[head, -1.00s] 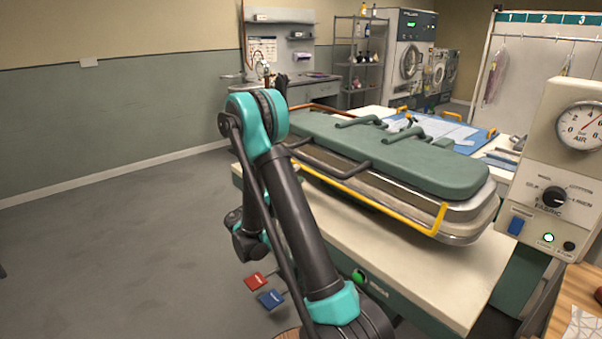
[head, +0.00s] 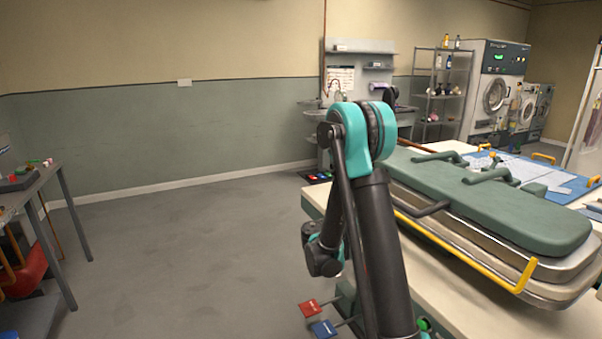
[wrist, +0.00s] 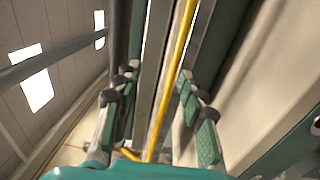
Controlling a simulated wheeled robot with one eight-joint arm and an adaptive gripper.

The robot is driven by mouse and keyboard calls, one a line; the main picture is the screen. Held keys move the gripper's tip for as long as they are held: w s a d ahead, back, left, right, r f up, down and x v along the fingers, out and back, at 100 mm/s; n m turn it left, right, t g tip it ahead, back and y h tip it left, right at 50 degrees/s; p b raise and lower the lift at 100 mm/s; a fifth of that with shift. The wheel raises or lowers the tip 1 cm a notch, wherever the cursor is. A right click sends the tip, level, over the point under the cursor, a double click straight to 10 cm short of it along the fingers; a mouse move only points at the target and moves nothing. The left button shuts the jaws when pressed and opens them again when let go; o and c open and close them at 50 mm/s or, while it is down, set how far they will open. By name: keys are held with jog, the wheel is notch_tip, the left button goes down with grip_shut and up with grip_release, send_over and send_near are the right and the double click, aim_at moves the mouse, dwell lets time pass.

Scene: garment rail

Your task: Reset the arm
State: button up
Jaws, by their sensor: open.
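My arm stands folded in the middle of the head view, with its teal elbow at the top. In the wrist view my gripper (wrist: 158,115) is open, its two green-padded fingers apart and nothing held between them. A yellow bar (wrist: 172,80) and a metal edge show beyond the gap between the fingers; I cannot tell how far off they are. In the head view the gripper itself cannot be made out; a dark wrist part of mine shows left of the arm.
A pressing machine with a green padded top (head: 490,205) and yellow front bar (head: 470,255) stands close right of my arm. Red (head: 309,308) and blue (head: 325,328) pedals sit low beside it. A table (head: 45,185) is at far left. The floor (head: 190,240) between is clear.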

jog(key=s+f+m+g+y, duration=0.1)
jog(key=s+f+y, duration=0.4)
jog(key=s+y, duration=0.3)
jog(key=s+a+m+y, duration=0.4)
jog(key=s+a+y, duration=0.45)
jog(key=a, duration=0.25)
jog(key=s+f+g, duration=0.2)
jog(key=s+f, duration=0.5)
jog(key=s, duration=0.4)
jog(key=shift+s+f+y, duration=0.2)
jog(key=shift+f+y, duration=0.05)
jog(key=shift+y, duration=0.1)
jog(key=shift+d, duration=0.1)
